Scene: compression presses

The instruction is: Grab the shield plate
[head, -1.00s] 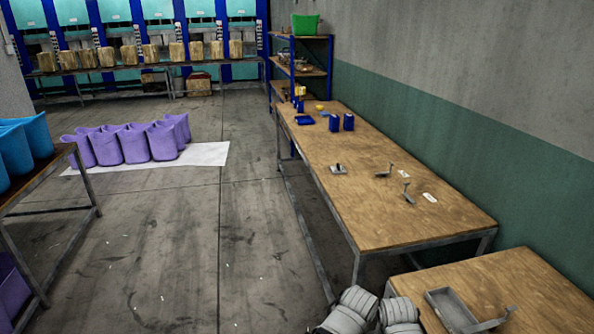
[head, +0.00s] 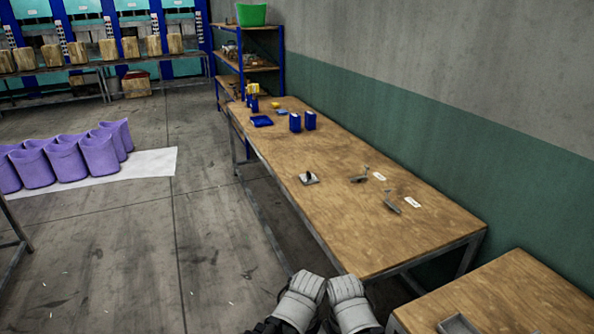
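Several small grey metal pieces lie on the long wooden table in the head view. One is a flat plate with a dark knob (head: 308,178) near the table's left edge. Two are angled metal pieces with a thin upright part, one farther back (head: 359,179) and one nearer (head: 391,206). I cannot tell for sure which is the shield plate.
The long table (head: 350,240) stands along the green and grey wall. Blue boxes (head: 295,122) stand toward its far end. Two white labels lie by the angled pieces. A second table (head: 520,285) with a metal tray (head: 458,324) is at lower right. Open floor lies to the left.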

